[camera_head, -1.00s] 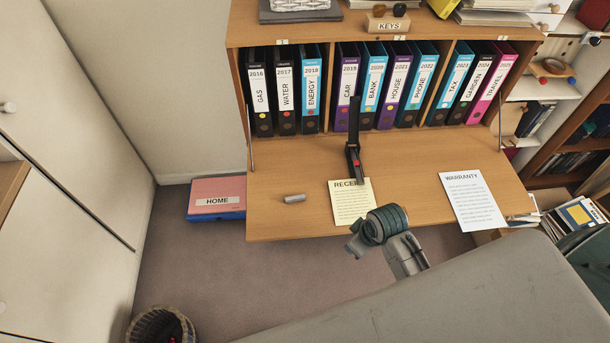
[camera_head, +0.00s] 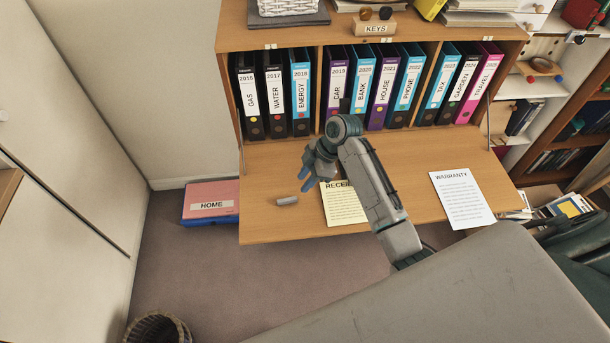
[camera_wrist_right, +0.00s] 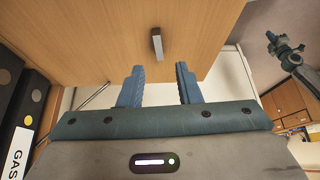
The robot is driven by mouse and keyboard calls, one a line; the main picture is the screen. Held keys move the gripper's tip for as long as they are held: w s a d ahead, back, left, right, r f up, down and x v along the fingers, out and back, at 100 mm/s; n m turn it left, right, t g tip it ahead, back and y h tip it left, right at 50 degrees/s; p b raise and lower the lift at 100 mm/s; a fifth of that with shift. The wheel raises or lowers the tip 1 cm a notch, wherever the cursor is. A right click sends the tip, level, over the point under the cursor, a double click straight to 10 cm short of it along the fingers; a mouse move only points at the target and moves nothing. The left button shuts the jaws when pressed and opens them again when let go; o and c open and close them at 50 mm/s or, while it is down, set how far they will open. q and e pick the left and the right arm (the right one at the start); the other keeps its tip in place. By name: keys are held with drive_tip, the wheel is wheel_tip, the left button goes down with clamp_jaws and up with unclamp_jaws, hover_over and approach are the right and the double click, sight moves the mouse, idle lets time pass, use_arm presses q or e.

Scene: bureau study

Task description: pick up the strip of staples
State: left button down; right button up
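The strip of staples (camera_head: 287,200) is a small grey metallic bar lying on the fold-down wooden desk board (camera_head: 262,222), left of the receipt sheet. It also shows in the right wrist view (camera_wrist_right: 157,44), beyond the fingertips. My right gripper (camera_head: 304,180) is above the board, up and to the right of the strip. Its blue fingers are spread apart in the right wrist view (camera_wrist_right: 160,72), with nothing between them, and the strip lies ahead of the gap. My left gripper is not seen in the head view.
The receipt sheet (camera_head: 345,208) lies partly under my right arm, and the warranty sheet (camera_head: 462,199) lies to the right. A row of binders (camera_head: 275,100) stands at the back of the board. A stapler seen earlier is mostly hidden by my arm.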

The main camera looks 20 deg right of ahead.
sight(288, 199)
drive_tip(key=b+x, duration=0.5)
drive_tip(key=x, duration=0.1)
drive_tip(key=shift+w+a+b, duration=0.1)
drive_tip(key=shift+w+b, duration=0.1)
drive_tip(key=shift+b, duration=0.15)
drive_tip(key=shift+a+f, duration=0.2)
drive_tip(key=shift+x, duration=1.05)
drive_tip(key=shift+c, duration=0.2)
clamp_jaws()
drive_tip(key=shift+r, duration=0.1)
